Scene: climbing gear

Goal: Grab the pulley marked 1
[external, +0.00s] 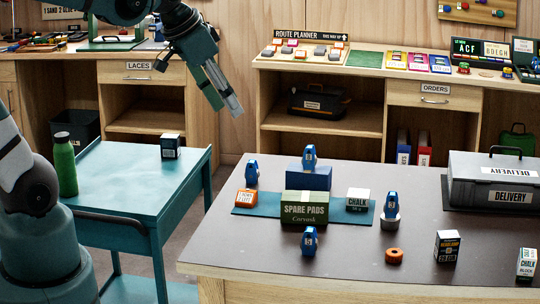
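Several blue pulleys are on the dark table in the external view. One pulley (251,172) stands at the left by an orange box. One pulley (309,157) stands on a blue block. One pulley (391,206) sits on a round grey-white piece at the right. One pulley (309,241) stands at the front, before the green box. Their pale marks are too small to read, so I cannot tell which is marked 1. My gripper (233,107) hangs high at the upper middle, pointing down, apart from all pulleys. Nothing shows in it; its finger gap is unclear.
A teal cart (130,195) holds a green bottle (65,165).

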